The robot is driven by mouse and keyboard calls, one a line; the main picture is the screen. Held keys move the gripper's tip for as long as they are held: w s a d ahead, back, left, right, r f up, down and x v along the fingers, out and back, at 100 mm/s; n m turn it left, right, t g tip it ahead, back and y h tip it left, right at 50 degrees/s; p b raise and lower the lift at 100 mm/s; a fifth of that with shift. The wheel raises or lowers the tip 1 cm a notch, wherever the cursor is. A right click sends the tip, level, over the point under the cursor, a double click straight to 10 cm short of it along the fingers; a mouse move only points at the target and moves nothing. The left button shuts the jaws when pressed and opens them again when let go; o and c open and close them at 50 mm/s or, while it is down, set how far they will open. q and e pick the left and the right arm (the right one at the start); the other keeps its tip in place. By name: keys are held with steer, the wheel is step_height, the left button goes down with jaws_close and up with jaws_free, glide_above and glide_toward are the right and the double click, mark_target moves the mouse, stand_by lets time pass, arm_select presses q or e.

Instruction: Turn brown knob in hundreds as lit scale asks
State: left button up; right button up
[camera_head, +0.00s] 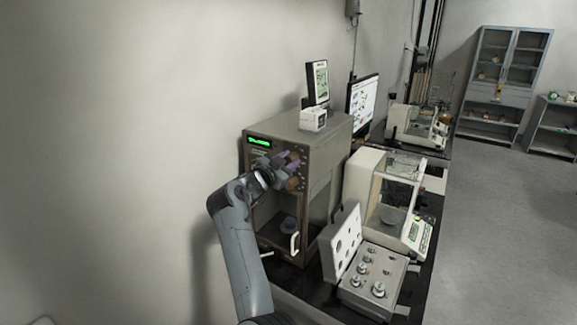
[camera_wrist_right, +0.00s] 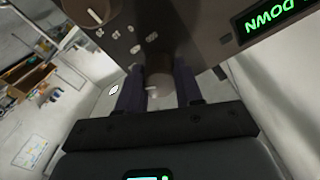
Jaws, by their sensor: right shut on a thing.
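The scale (camera_head: 285,135) is a tall brown-grey cabinet with a lit green display (camera_head: 259,142) at the upper left of its front. The display's text is too small to read in the head view. In the right wrist view part of the lit display (camera_wrist_right: 275,22) is upside down and seems to read "DOWN". My right gripper (camera_head: 286,166) is at the upper front panel. In the right wrist view its two dark fingers are shut on a brownish knob (camera_wrist_right: 160,78), one on each side. Another, larger brown knob (camera_wrist_right: 90,14) is apart from the fingers. My left gripper is not in view.
A white handle (camera_head: 295,243) is on the cabinet's lower front. A white balance (camera_head: 385,190) stands to its right, and a weight box (camera_head: 372,284) with its lid up stands in front. A small screen (camera_head: 317,82) stands on top of the cabinet.

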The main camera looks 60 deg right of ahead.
steer(key=shift+m, duration=0.5)
steer(key=o, duration=1)
steer(key=shift+o, duration=0.2)
steer(key=a+b, duration=0.1)
steer(key=a, duration=1)
stand_by(0.8)
